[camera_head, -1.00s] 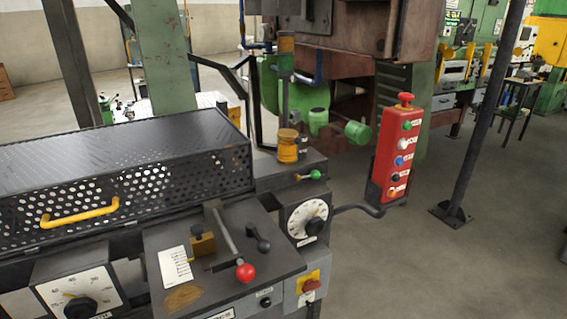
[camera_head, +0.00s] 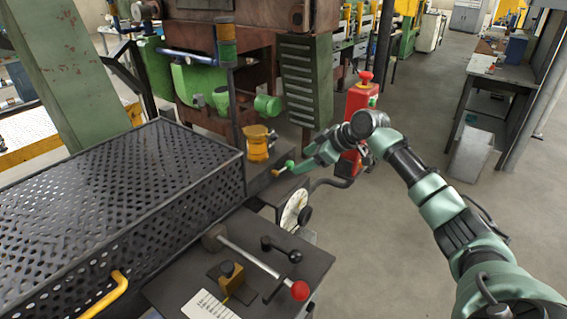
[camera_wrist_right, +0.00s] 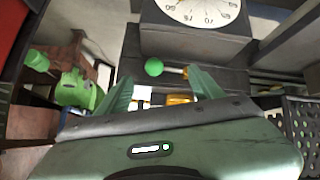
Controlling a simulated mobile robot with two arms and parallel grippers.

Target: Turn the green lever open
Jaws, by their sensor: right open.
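The green lever (camera_head: 290,165) is a small green ball knob on a short brass stem. It sticks out sideways from the dark machine block behind the control panel. In the right wrist view its green ball (camera_wrist_right: 154,67) shows between the finger tips, with the brass stem pointing right. My right gripper (camera_head: 303,168) is open, close beside the knob on its right side. In the right wrist view both fingers of the right gripper (camera_wrist_right: 160,78) stand apart around the knob's position; I cannot tell whether either touches it. My left gripper is not in view.
A white dial (camera_head: 294,210) sits just below the lever. A yellow cylinder (camera_head: 257,143) stands behind it. The red button box (camera_head: 357,105) is close behind my right arm. A red-knobbed rod (camera_head: 299,290) and a perforated cover (camera_head: 110,200) lie nearer.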

